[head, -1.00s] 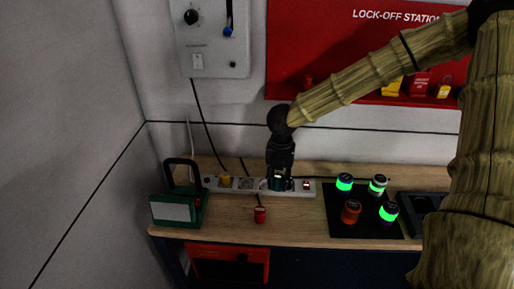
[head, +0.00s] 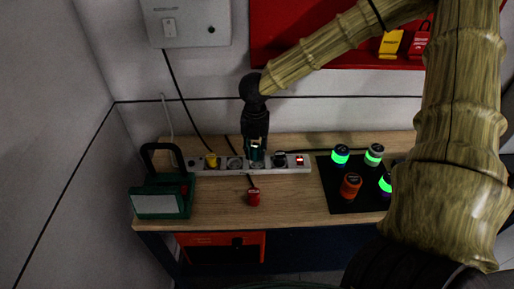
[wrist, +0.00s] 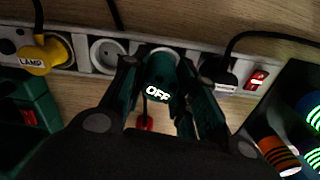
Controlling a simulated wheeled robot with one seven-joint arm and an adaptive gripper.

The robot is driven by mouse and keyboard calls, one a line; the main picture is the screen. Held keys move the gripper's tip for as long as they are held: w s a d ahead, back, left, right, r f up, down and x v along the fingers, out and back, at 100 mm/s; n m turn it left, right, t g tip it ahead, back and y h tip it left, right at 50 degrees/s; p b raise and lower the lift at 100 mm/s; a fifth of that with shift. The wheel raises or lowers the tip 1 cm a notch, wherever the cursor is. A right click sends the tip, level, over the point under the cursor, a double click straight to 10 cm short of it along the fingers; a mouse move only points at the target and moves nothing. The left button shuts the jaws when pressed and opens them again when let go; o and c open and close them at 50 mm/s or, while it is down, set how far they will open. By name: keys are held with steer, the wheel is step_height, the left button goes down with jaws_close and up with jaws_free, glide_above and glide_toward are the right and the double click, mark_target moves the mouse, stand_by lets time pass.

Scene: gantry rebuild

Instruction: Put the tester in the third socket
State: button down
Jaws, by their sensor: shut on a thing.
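The head view shows my gripper (head: 256,147) pointing down over the white socket strip (head: 183,163). From the left, the strip holds a yellow LAMP plug (wrist: 46,56), an empty round socket (wrist: 108,54), the third socket (wrist: 163,54), a black plug (wrist: 219,77) and a lit red switch (wrist: 257,80). The tester is in front of the third socket and hides its lower part. I cannot tell whether its pins touch the socket.
A red plug (head: 253,198) lies on the bench (head: 220,210) in front of the strip. A black mat (head: 334,198) with several banded cylinders lies at the right. Cables run behind the strip.

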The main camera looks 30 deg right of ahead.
mark_target(257, 156)
steer(key=shift+s+f+b, duration=0.1)
steer(key=shift+f+b, duration=0.25)
steer(key=shift+f, duration=0.25)
steer(key=shift+s+d+f+b, duration=0.15)
steer(key=shift+s+b, duration=0.25)
steer(key=shift+s, duration=0.15)
steer(key=shift+w+f, duration=0.3)
steer(key=shift+w, duration=0.1)
steer(key=shift+s+r, duration=0.15)
steer(key=shift+s, duration=0.15)
steer(key=shift+w, duration=0.1)
steer(key=shift+p, duration=0.65)
steer(key=shift+f+b, duration=0.35)
steer(key=shift+f, duration=0.3)
